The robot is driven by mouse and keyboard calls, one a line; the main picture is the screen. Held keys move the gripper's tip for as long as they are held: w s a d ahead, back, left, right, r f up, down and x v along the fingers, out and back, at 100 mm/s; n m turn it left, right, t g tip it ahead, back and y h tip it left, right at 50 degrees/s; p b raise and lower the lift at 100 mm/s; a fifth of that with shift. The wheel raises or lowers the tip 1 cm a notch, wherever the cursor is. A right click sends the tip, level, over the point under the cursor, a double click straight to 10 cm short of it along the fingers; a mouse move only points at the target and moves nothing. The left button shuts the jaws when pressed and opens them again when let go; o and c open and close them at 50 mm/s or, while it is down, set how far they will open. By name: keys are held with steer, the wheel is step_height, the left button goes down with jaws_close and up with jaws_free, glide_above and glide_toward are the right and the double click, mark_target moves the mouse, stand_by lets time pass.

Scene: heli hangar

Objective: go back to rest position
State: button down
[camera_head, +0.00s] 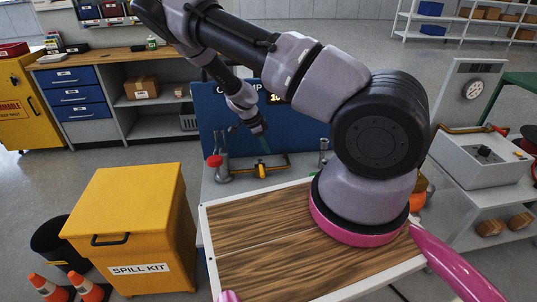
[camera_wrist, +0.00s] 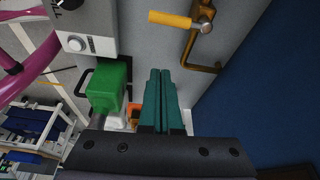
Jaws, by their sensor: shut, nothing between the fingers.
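My gripper (camera_head: 264,145) hangs at the end of my bent arm, in front of a dark blue board (camera_head: 212,105) in the head view. In the wrist view its two teal fingers (camera_wrist: 161,85) lie side by side, shut, with nothing visible between them. The fingertips point toward a grey surface with a yellow-handled brass fitting (camera_wrist: 175,20) on it. A green block-like object (camera_wrist: 110,85) is left of the fingers in the wrist view. Whether it touches anything of mine is hard to tell.
A yellow spill kit bin (camera_head: 128,225), orange cones (camera_head: 85,288) and a black bucket (camera_head: 55,240) stand at the left. A metal bench (camera_head: 470,180) with a grey box (camera_head: 478,155) is at the right. Part of the grey worktop (camera_head: 235,190) is bare.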

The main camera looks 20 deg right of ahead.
steer(key=shift+r, duration=0.1)
stand_by(0.3)
steer(key=s+a+r+n+t+y, duration=0.1)
steer(key=s+a+r+n+y, duration=0.1)
steer(key=r, duration=0.9)
steer(key=s+a+r+n+t+y, duration=0.1)
steer(key=s+a+r+n+y, duration=0.15)
steer(key=r, duration=0.85)
steer(key=s+a+r+n+y, duration=0.1)
steer(key=r+n+y, duration=0.15)
steer(key=r, duration=0.95)
steer(key=s+d+r+n+t, duration=0.1)
steer(key=s+r+n, duration=0.3)
steer(key=s+r, duration=0.4)
steer(key=s+d+r+n+t+h, duration=0.1)
steer(key=s+r+n+t, duration=0.3)
steer(key=s+r, duration=0.5)
steer(key=shift+s+d+t, duration=0.3)
steer(key=shift+s+d, duration=0.45)
steer(key=shift+s, duration=0.1)
steer(key=shift+r, duration=0.1)
